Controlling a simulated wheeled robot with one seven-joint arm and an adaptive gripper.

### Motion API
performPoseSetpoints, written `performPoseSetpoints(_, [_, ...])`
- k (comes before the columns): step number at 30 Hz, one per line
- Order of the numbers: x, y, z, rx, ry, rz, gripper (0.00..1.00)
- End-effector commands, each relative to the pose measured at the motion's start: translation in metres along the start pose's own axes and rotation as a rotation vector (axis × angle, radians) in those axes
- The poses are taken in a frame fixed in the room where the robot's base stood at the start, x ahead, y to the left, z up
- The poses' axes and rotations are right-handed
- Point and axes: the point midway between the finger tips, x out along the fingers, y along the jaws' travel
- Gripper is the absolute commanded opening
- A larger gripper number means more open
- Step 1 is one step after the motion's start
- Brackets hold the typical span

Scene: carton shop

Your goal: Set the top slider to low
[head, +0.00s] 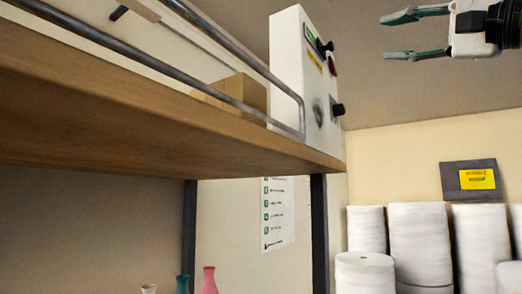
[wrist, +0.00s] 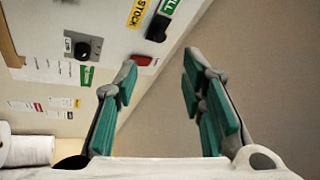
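A white control panel (head: 298,75) stands upright at the right end of the wooden shelf. Near its top, a black knob (head: 329,46) sits beside a green label; it also shows in the wrist view as a black handle (wrist: 157,28). A red part (head: 332,65) is just below it. Lower down, a second black knob (head: 338,109) projects from a grey plate, seen in the wrist view (wrist: 82,48). The slider's marked positions are not readable. My gripper (head: 386,37) is open and empty, apart from the panel to its right. Its spread fingers (wrist: 158,60) show green pads.
The wooden shelf (head: 150,120) has a metal rail (head: 215,97) along its front and a cardboard box (head: 240,93) behind it. White rolls (head: 420,240) stand at the lower right. The space between gripper and panel looks clear.

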Motion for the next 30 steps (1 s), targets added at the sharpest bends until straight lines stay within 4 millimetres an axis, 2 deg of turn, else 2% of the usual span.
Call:
performPoseSetpoints(5, [0.023, -0.002, 0.001, 0.001, -0.003, 0.001, 0.37])
performPoseSetpoints(18, [0.105, -0.002, 0.002, 0.001, -0.004, 0.002, 0.37])
performPoseSetpoints(24, [0.127, 0.0, 0.001, 0.001, -0.002, 0.003, 0.37])
performPoseSetpoints(30, [0.134, 0.001, 0.001, 0.001, 0.0, 0.002, 0.37])
